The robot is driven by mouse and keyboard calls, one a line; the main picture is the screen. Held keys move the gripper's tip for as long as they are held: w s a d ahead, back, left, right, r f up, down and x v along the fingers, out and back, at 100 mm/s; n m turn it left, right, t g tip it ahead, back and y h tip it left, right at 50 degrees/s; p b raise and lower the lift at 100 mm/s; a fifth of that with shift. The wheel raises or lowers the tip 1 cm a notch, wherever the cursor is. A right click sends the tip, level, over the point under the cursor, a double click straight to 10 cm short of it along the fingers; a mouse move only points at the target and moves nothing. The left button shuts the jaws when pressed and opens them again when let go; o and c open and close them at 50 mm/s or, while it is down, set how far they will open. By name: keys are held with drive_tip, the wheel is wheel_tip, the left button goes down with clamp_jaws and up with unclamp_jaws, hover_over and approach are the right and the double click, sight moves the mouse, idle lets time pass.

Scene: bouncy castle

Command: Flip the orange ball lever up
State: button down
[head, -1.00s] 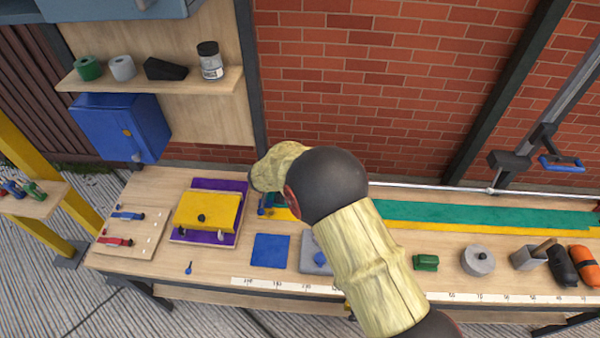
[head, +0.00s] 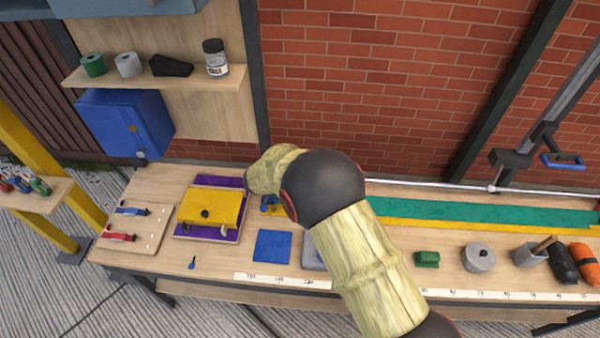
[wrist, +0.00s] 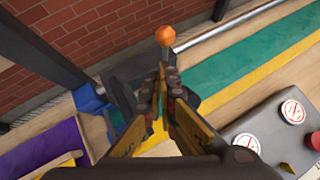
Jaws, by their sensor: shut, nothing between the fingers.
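The orange ball (wrist: 165,36) shows at the top of the wrist view, just beyond my fingertips. A dark part, possibly its lever or base, lies beneath it, mostly behind my fingers. My gripper (wrist: 163,78) is shut and empty, its tips close below the ball in the picture. I cannot tell whether they touch it. In the head view, my own arm hides the gripper and the orange ball.
The workbench has a green strip (head: 470,216) beside a yellow strip. A yellow block (head: 210,207) sits on a purple mat at left. A grey plate with round buttons (wrist: 265,135) lies at right in the wrist view. A metal rail (head: 430,184) runs along the back.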

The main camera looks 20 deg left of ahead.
drive_tip(key=v, duration=1)
drive_tip(key=shift+r, duration=0.25)
drive_tip(key=shift+s+a, duration=0.1)
